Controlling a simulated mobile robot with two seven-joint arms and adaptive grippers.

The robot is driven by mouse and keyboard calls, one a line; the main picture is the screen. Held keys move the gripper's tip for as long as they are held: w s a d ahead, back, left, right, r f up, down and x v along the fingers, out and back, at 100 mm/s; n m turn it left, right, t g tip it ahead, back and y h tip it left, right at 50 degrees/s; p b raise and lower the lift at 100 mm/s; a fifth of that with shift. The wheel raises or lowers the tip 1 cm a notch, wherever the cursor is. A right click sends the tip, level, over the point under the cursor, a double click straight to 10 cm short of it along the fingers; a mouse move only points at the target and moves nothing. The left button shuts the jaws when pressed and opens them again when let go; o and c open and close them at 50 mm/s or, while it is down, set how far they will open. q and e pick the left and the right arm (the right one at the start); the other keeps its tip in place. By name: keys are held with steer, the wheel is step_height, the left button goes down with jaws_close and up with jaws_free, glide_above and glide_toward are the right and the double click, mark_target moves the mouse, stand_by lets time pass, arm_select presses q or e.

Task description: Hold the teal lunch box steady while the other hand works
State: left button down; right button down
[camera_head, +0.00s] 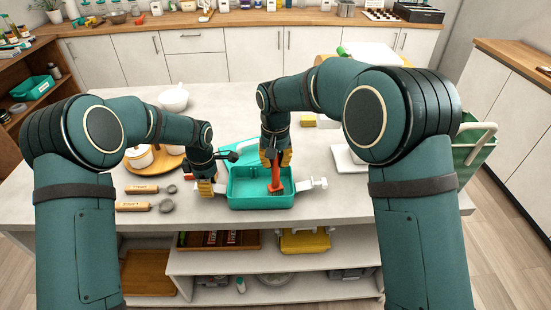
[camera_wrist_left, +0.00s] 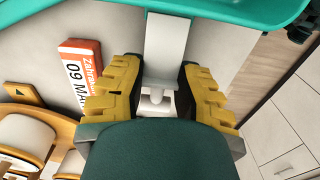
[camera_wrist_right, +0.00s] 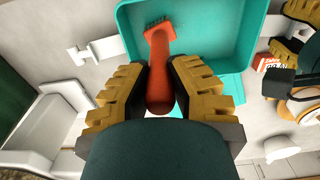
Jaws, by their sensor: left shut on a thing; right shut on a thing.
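The teal lunch box (camera_head: 262,203) sits open on the grey counter, with its teal lid part (camera_head: 240,150) behind it. White tabs stick out at both sides; the right one (camera_head: 313,184) is free. My left gripper (camera_head: 207,188) is shut on the left white tab, which shows between its yellow fingers in the left wrist view (camera_wrist_left: 168,45). My right gripper (camera_head: 275,157) is above the box, shut on the handle of an orange brush (camera_wrist_right: 158,75). The brush head (camera_wrist_right: 158,28) is inside the box; whether the bristles touch the floor I cannot tell.
Two wooden-handled tools (camera_head: 133,206) lie left of the box, near a wooden board with white pots (camera_head: 140,157). A white bowl (camera_head: 173,99) stands further back. A red and white label block (camera_wrist_left: 80,72) is near my left gripper. A green bin (camera_head: 474,150) stands at the right.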

steer(key=shift+f, duration=0.4)
stand_by(0.4)
steer(key=shift+r, duration=0.15)
stand_by(1.0)
steer(key=shift+w, duration=0.15)
steer(key=shift+w, duration=1.2)
